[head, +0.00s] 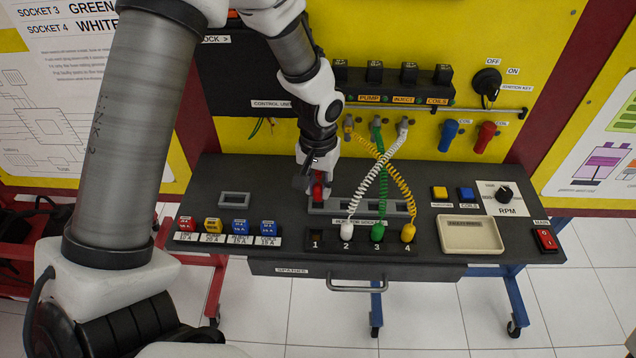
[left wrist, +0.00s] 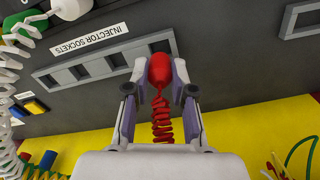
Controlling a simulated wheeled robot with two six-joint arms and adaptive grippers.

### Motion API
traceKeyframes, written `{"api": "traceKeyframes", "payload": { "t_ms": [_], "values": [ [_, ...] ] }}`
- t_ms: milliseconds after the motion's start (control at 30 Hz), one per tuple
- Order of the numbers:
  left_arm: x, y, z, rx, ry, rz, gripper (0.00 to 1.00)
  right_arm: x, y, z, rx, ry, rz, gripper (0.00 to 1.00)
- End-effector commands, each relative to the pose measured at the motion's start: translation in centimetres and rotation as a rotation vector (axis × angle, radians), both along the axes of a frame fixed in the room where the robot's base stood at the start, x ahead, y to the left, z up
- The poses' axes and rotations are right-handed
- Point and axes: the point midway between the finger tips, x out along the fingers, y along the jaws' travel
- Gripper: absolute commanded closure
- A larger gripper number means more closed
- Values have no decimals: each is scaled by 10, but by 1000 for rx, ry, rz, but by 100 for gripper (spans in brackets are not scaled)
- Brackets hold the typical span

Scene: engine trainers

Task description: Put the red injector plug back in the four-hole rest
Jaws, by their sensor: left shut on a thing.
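The red injector plug (head: 318,191) is held between the fingers of my left gripper (head: 318,183), which is shut on it. In the left wrist view the plug (left wrist: 159,69) sits between both fingertips (left wrist: 160,88), with its coiled red cord trailing behind. The grey four-hole rest (head: 360,208) lies on the dark bench top. The plug is over or beside its left end; I cannot tell whether it touches. In the left wrist view the rest (left wrist: 62,77) shows several open holes, and the plug and fingers cover its near end. My right gripper is out of view.
White (head: 347,231), green (head: 378,232) and yellow (head: 408,232) plugs stand in sockets 2, 3 and 4; socket 1 (head: 315,243) is empty. A grey frame (head: 234,199) lies left, a beige tray (head: 470,235) right.

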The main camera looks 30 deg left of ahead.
Motion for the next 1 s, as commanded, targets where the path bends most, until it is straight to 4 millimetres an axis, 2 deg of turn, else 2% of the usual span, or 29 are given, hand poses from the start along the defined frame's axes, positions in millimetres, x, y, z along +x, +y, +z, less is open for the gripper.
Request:
{"api": "traceKeyframes", "payload": {
  "t_ms": [1000],
  "values": [
    [0, 0, -13, 0, 0, 0, 99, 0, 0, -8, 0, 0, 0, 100]
  ]
}}
